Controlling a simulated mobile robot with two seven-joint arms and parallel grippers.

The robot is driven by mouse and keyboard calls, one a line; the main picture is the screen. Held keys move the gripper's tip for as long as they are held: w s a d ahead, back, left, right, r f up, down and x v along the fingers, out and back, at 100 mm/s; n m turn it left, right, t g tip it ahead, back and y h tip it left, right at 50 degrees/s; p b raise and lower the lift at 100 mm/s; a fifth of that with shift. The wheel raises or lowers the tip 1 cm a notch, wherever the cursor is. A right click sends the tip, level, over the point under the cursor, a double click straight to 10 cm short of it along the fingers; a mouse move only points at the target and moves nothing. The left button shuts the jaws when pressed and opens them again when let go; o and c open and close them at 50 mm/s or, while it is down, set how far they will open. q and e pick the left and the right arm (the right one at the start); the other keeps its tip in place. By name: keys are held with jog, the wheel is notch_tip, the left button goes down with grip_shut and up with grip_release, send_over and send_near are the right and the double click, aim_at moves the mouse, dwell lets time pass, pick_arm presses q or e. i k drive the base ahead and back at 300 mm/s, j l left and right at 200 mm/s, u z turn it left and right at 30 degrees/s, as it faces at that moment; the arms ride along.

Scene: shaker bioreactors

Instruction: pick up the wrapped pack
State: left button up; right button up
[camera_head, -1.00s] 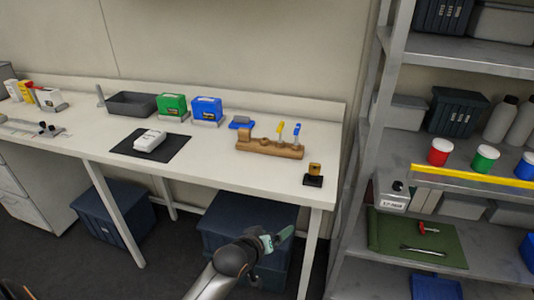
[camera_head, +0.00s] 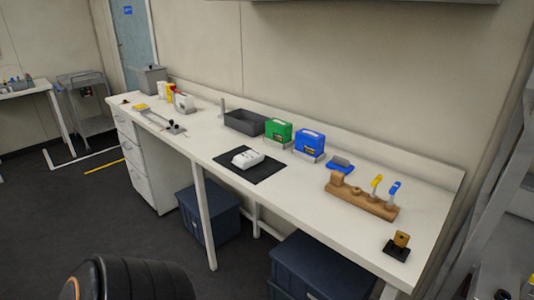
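A white pack-like object (camera_head: 247,159) lies on a black mat (camera_head: 268,175) on the long white bench. It is the likeliest wrapped pack in view, but I cannot make out any wrapping at this size. Neither of my grippers is in view. A dark rounded link of one of my arms shows at the bottom left, well in front of the bench.
On the bench (camera_head: 312,212) stand a grey tray (camera_head: 244,122), a green box (camera_head: 278,132), a blue box (camera_head: 310,143) and a wooden tool holder (camera_head: 360,197). Blue bins (camera_head: 212,217) sit under it. Grey shelving (camera_head: 490,200) stands at the right. Floor at the left is open.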

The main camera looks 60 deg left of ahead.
aim_at(246, 160)
jog(key=i+l+u, duration=0.5)
jog(key=i+l, duration=0.15)
jog(key=u, duration=1.95)
jog(key=i+j+z, duration=0.1)
jog(key=i+j, duration=0.35)
jog(key=i+j+z, duration=0.1)
jog(key=i+j, duration=0.35)
jog(key=j, duration=0.15)
